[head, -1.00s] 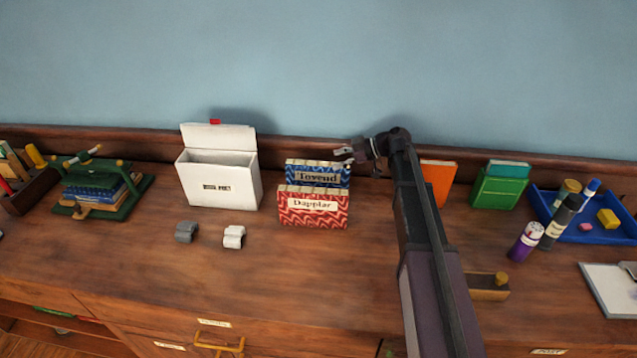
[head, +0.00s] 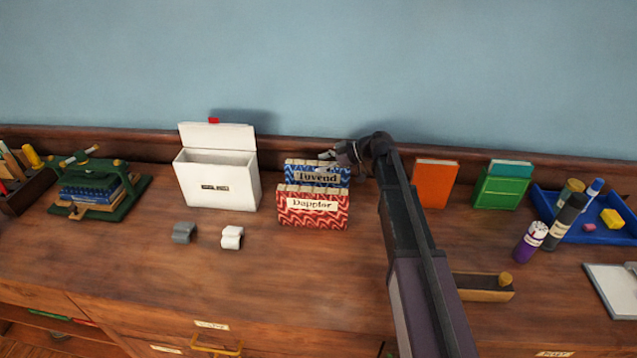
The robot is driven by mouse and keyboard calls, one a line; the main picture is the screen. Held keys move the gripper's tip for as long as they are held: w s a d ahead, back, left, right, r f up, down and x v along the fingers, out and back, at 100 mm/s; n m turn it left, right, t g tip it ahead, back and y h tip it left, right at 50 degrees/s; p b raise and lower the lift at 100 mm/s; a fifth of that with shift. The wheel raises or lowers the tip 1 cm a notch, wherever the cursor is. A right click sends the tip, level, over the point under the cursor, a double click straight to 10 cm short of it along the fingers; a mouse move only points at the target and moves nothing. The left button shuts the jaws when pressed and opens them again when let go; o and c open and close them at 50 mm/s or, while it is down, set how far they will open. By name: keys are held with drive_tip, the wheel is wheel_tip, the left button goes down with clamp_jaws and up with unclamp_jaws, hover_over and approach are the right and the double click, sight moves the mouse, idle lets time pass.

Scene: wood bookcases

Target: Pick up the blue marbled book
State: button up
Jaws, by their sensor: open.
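The blue marbled book (head: 300,172), labelled "Tovend", stands upright on the wooden desk top, directly behind a red zigzag-patterned book (head: 313,219) labelled "Dapplar". The red book hides its lower part. My gripper (head: 327,162) is open at the upper right of the blue book, its fingers pointing left over the book's top edge. I cannot tell whether the fingers touch the book. My arm reaches in from the lower right.
A white open box (head: 215,182) stands left of the books. A grey clip (head: 184,232) and a white clip (head: 232,237) lie in front. A wall rises close behind.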

idle(0.3)
clamp_jaws()
drive_tip(key=shift+r, duration=0.15)
idle(0.3)
wheel_tip(320, 180, up, 10)
drive_tip(key=p, duration=1)
idle(0.7)
